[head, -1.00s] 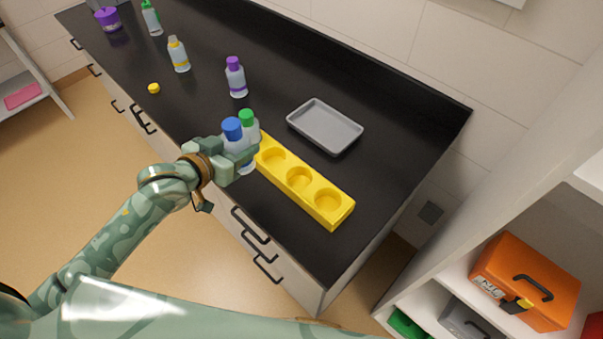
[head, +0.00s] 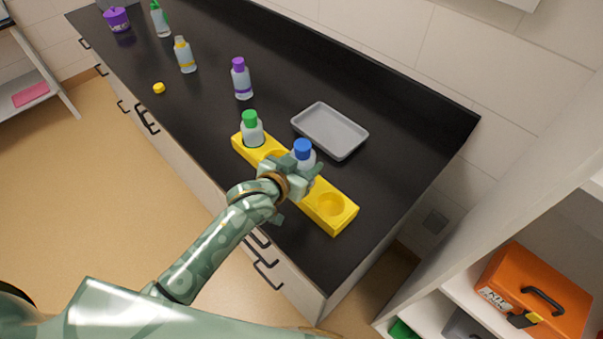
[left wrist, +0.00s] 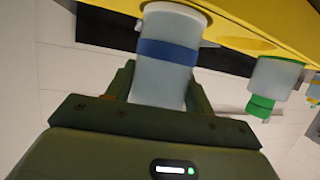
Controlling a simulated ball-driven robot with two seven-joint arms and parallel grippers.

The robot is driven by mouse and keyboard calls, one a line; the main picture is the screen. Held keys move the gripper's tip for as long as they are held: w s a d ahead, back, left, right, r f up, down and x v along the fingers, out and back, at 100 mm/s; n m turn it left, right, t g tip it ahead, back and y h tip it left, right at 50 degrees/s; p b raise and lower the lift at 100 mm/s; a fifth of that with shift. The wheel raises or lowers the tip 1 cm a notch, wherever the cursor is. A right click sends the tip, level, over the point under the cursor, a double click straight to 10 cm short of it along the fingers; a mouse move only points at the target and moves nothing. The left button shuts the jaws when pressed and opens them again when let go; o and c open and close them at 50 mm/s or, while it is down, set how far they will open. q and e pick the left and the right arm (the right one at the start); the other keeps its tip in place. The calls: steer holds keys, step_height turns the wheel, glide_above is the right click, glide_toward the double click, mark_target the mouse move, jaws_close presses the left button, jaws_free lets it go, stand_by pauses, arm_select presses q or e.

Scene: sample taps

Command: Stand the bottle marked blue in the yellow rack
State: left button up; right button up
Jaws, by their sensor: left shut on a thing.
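The bottle marked blue (head: 303,150) has a blue cap and, in the left wrist view, a blue band (left wrist: 168,52). My left gripper (head: 292,176) is shut around it, over the yellow rack (head: 345,221). The bottle is roughly upright. In the left wrist view its base is at a round well of the rack (left wrist: 255,14); I cannot tell whether it touches the well's floor. A green-capped bottle (head: 251,130) stands in the rack's far left well. The well between the two bottles and the near right well are empty. My right gripper is not in view.
A grey tray (head: 330,131) lies behind the rack. A purple-capped bottle (head: 241,80), a yellow-marked bottle without a cap (head: 185,56), a loose yellow cap (head: 159,88) and another green-capped bottle (head: 160,19) are farther left on the black counter. The right end is clear.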

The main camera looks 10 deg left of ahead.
arm_select(q)
step_height(320, 180, down, 4)
steer(key=shift+s+r+b, duration=0.1)
steer(key=shift+r+b, duration=0.05)
steer(key=shift+b, duration=0.2)
steer(key=shift+r, duration=0.1)
steer(key=o, duration=1.1)
steer(key=shift+o, duration=0.2)
steer(key=shift+s+a+r, duration=0.1)
steer(key=shift+s, duration=0.05)
steer(key=p+v, duration=0.2)
steer(key=v, duration=0.9)
steer(key=shift+s+r+p, duration=0.25)
steer(key=shift+p, duration=0.1)
